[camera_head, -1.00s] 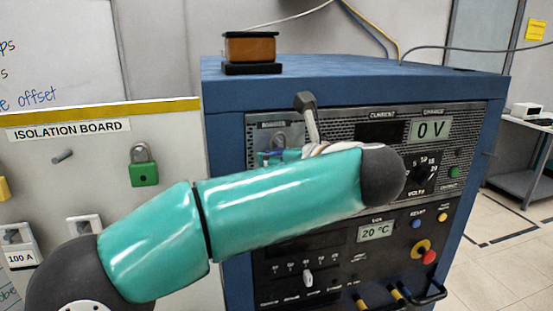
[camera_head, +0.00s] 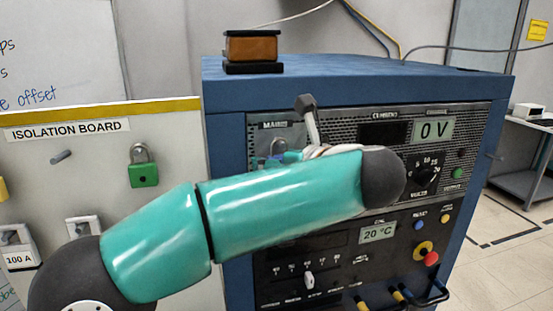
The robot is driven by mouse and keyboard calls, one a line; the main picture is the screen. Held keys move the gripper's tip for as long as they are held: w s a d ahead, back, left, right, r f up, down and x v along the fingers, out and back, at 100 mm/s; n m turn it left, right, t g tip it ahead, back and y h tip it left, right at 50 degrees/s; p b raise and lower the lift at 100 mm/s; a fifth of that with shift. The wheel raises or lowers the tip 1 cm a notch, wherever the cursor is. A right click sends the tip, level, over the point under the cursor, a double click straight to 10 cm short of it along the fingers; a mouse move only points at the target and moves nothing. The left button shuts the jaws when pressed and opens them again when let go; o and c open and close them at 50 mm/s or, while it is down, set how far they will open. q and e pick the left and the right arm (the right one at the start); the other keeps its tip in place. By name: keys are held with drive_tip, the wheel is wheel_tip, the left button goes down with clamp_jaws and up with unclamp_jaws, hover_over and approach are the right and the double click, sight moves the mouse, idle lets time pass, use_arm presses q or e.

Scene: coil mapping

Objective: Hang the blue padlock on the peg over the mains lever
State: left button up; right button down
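The mains lever (camera_head: 311,124) has a dark knob and a pale stem and stands up at the right of the MAINS plate (camera_head: 268,134) on the blue cabinet. A small blue shape (camera_head: 277,147), probably the blue padlock, shows in front of that plate, just left of the lever. The peg cannot be made out. My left arm crosses the view in front of the cabinet. Only a small teal part, probably of my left gripper (camera_head: 293,156), shows above the forearm beside the blue shape. The fingers' opening is hidden. My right gripper is not in view.
A green padlock (camera_head: 143,172) hangs on the isolation board (camera_head: 105,150), beside a bare grey peg (camera_head: 62,156). An orange and black block (camera_head: 252,48) sits on the cabinet top (camera_head: 350,75). Knobs and displays fill the cabinet front.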

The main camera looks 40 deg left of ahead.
use_arm(q)
drive_tip(key=v, duration=1.2)
drive_tip(key=shift+f, duration=0.1)
